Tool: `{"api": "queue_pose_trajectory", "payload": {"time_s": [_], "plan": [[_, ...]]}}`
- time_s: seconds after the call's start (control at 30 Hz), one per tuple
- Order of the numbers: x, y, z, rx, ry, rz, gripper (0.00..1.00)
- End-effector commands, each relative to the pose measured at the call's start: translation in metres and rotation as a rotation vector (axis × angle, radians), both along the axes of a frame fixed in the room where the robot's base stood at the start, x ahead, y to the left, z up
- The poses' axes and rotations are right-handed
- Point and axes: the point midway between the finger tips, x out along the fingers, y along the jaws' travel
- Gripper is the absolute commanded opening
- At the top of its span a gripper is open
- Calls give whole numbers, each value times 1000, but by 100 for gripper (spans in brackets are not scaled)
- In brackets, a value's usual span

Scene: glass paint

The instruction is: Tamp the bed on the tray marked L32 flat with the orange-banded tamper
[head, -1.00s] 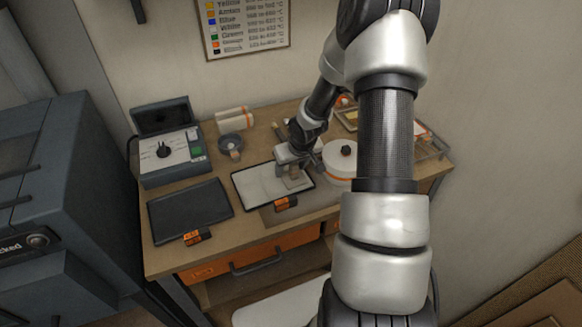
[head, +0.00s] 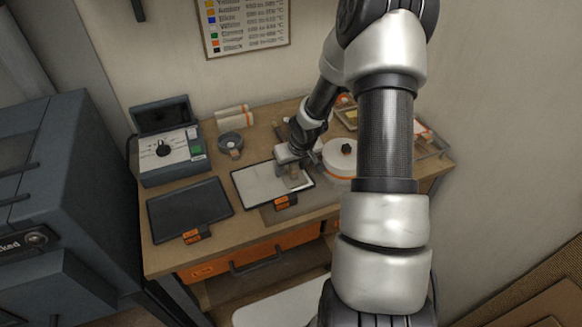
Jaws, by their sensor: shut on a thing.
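A dark-rimmed tray with a pale bed (head: 256,184) lies in the middle of the bench, with an orange tag (head: 285,201) at its front edge; the tag's lettering is too small to read. My gripper (head: 291,166) is over the right part of this tray, shut on a small brownish block (head: 297,178), which looks like the tamper. The block is at or very near the bed; I cannot tell whether it touches. No orange band shows on it. A second tray (head: 190,207), dark and empty-looking, lies to the left with its own orange tag (head: 193,236).
A control box (head: 168,153) with a dial stands at the back left. A dark round dish (head: 231,142) and pale rolls (head: 234,115) are behind the trays. A white round pot (head: 340,158) with a black knob stands close right of my gripper. A dark cabinet (head: 60,180) is at far left.

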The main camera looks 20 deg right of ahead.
Motion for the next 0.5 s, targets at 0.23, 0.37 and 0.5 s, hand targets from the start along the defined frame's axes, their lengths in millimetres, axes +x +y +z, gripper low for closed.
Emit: {"api": "queue_pose_trajectory", "payload": {"time_s": [0.23,0.37,0.5], "plan": [[0,0,-1,0,1,1,36],[-1,0,0,0,2,1,36],[-1,0,8,0,1,1,36]]}}
